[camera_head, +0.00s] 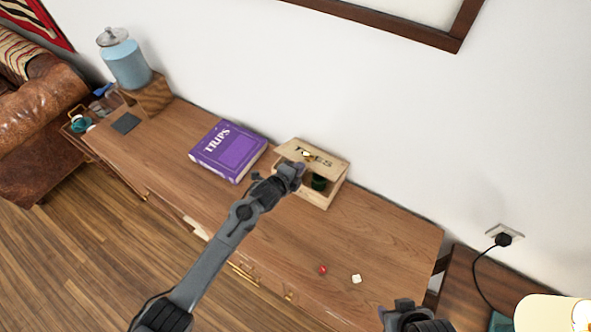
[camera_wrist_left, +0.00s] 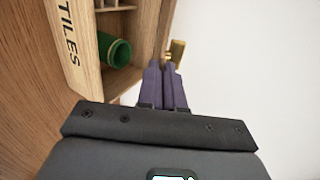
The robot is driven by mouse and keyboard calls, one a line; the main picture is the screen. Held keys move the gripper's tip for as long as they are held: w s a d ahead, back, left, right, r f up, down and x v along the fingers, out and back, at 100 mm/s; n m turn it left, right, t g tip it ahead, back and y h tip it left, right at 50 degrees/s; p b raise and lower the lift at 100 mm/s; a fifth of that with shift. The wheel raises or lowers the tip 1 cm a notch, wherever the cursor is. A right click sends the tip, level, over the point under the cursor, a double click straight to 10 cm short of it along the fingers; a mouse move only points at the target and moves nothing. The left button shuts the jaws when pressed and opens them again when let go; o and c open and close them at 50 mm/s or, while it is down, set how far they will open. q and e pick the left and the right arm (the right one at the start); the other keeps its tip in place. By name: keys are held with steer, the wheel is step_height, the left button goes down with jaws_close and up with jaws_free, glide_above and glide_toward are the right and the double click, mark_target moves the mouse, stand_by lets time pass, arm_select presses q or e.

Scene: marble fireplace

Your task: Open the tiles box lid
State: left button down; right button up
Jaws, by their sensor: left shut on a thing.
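The wooden tiles box (camera_head: 335,190) stands against the wall on the sideboard. In the left wrist view the inside has dividers and the green cylinder (camera_wrist_left: 112,50); a pale plank lettered TILES (camera_wrist_left: 68,42) is at left. My left gripper (camera_head: 300,168) is at the lid, its fingers (camera_wrist_left: 168,68) shut at the gold knob (camera_wrist_left: 176,50). The fingers hide part of the knob. My right gripper (camera_head: 412,314) is at the bottom edge, away from the box; its jaws are unclear.
A purple book (camera_head: 229,150) lies left of the box. A blue jar (camera_head: 126,62) stands on a wooden block at the far left. A red piece (camera_head: 323,269) and a white piece (camera_head: 356,279) lie on the front right of the sideboard (camera_head: 395,245). The wall is close behind.

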arm_select(q)
steer(key=shift+w+d+r+p, duration=0.2)
steer(key=shift+w+r, duration=0.15)
steer(key=shift+r, duration=0.25)
steer(key=shift+w+d+r+p, duration=0.15)
steer(key=shift+w+r, duration=0.15)
steer(key=shift+r, duration=0.25)
steer(key=c, duration=1.3)
jaws_free()
steer(key=shift+s, duration=0.1)
steer(key=v, duration=1)
steer(key=shift+s+a+r, duration=0.15)
steer(key=shift+s+a, duration=0.05)
